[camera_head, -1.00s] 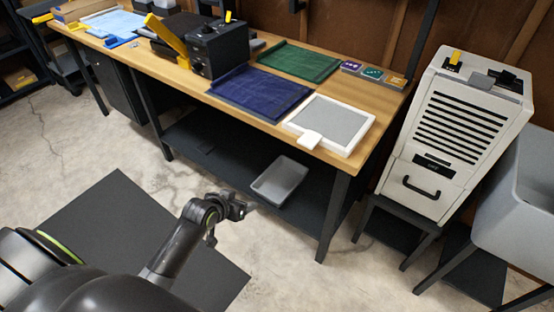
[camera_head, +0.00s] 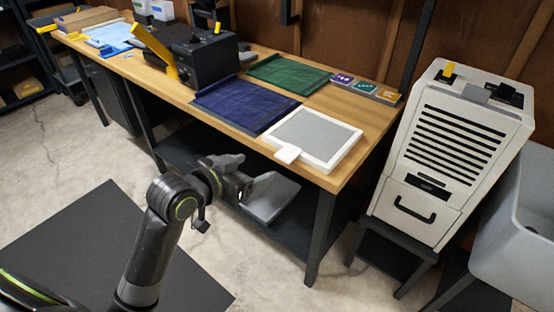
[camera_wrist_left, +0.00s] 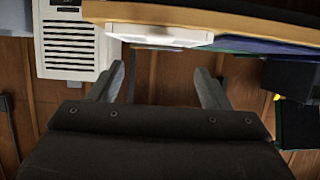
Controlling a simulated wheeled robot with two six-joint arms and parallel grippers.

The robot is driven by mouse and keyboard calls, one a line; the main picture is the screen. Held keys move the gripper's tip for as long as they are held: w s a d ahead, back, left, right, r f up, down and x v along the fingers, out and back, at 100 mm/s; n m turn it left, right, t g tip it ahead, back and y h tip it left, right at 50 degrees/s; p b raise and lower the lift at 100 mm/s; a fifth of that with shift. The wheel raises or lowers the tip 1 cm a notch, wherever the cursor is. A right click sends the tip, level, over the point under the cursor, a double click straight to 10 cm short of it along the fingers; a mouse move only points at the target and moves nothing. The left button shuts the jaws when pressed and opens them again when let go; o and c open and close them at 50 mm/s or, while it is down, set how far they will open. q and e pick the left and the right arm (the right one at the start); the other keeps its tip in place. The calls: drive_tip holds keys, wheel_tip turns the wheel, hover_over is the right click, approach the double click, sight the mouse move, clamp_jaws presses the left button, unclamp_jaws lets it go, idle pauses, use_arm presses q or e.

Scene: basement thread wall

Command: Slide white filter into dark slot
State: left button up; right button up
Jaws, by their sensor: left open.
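The white filter (camera_head: 313,137), a white frame with a grey panel and a small white tab, lies flat on the workbench near its front right corner. In the left wrist view the filter (camera_wrist_left: 160,36) shows edge-on at the bench edge. The white louvred unit (camera_head: 455,150) stands right of the bench; a narrow dark slot (camera_head: 433,182) shows below its louvres, above a black handle. My left gripper (camera_head: 243,178) is open and empty, in front of the bench and below its top, apart from the filter. Its spread fingers show in the left wrist view (camera_wrist_left: 160,78). My right gripper is out of view.
A blue cloth (camera_head: 245,104), green cloth (camera_head: 288,73) and black box (camera_head: 205,57) occupy the bench (camera_head: 365,118). A grey basin (camera_head: 520,215) stands at far right.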

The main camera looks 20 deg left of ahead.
sight(284, 156)
use_arm(q)
drive_tip(key=b+x, duration=0.1)
drive_tip(key=x, duration=1.2)
drive_tip(key=shift+w+d+f+b, duration=0.15)
drive_tip(key=shift+w+f+b, duration=0.05)
drive_tip(key=shift+w+b, duration=0.15)
drive_tip(key=c, duration=1.1)
